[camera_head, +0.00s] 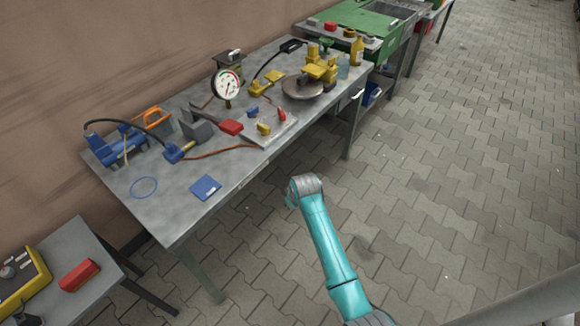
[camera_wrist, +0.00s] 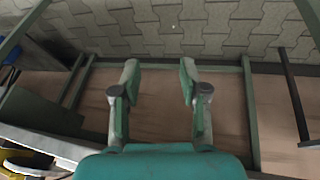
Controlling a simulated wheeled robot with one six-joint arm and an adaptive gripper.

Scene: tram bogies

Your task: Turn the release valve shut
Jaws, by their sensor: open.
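A pale plate (camera_head: 255,131) on the grey workbench carries small red and yellow handles. One red handle (camera_head: 281,115) stands at its right and a yellow one (camera_head: 263,129) near its front. Which part is the release valve I cannot tell for sure. A round dial gauge (camera_head: 228,86) stands behind the plate. My gripper (camera_wrist: 158,70) is open and empty in the wrist view, its two fingers apart. In the head view my teal arm is over the floor in front of the bench, apart from the plate, and the fingers are hidden.
The workbench (camera_head: 165,210) also holds a blue pad (camera_head: 205,187), a blue tool with a hose (camera_head: 180,151), a round metal disc (camera_head: 302,88) and yellow fittings. A smaller table (camera_head: 90,296) stands at lower left. The paved floor (camera_head: 440,190) at right is clear.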

